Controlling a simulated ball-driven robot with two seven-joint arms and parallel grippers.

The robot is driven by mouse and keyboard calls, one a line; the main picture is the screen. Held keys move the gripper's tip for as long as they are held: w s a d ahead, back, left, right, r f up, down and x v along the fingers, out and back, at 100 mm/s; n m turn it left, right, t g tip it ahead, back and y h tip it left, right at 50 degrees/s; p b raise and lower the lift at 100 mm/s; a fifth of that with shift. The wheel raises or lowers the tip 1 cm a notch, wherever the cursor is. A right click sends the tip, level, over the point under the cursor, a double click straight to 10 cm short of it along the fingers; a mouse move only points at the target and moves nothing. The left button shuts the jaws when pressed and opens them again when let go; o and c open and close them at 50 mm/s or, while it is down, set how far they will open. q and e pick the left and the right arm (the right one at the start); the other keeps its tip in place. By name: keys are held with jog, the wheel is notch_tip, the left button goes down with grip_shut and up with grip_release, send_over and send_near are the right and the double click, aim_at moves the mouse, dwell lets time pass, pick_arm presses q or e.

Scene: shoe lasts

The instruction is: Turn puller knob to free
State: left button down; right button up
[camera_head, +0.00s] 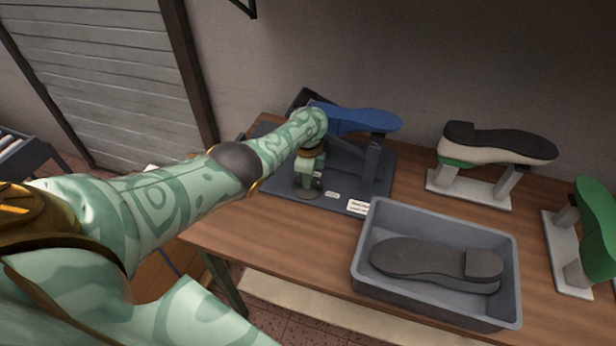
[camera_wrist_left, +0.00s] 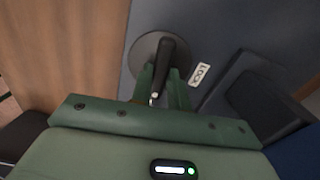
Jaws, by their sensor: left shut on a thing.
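The puller knob (camera_wrist_left: 167,52) is a dark bar handle on a round grey disc (camera_wrist_left: 142,56), seen in the left wrist view. A white label reading LOCK (camera_wrist_left: 200,74) lies just right of the disc. My left gripper (camera_wrist_left: 162,86) is shut on the knob, with a green finger on each side of its bar. In the head view my left gripper (camera_head: 309,178) reaches down to the dark base plate (camera_head: 275,172) of the puller, and the hand hides most of the knob. A blue last (camera_head: 352,119) sits on the puller above the plate. My right gripper is not in view.
A grey bin (camera_head: 365,262) holding a dark sole (camera_head: 430,262) stands at the table front. A white-and-black shoe (camera_head: 490,145) on a stand and a green last (camera_head: 597,225) on a stand are to the right. Two small labels lie on the plate's front part.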

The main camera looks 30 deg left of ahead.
pick_arm(q)
jog(key=shift+d+f+m, duration=0.1)
jog(key=shift+m, duration=0.5)
jog(key=c, duration=1.3)
grip_release()
jog(key=shift+c, duration=0.2)
notch_tip(320, 180, up, 16)
jog(key=p, duration=1)
jog(key=shift+p, duration=0.3)
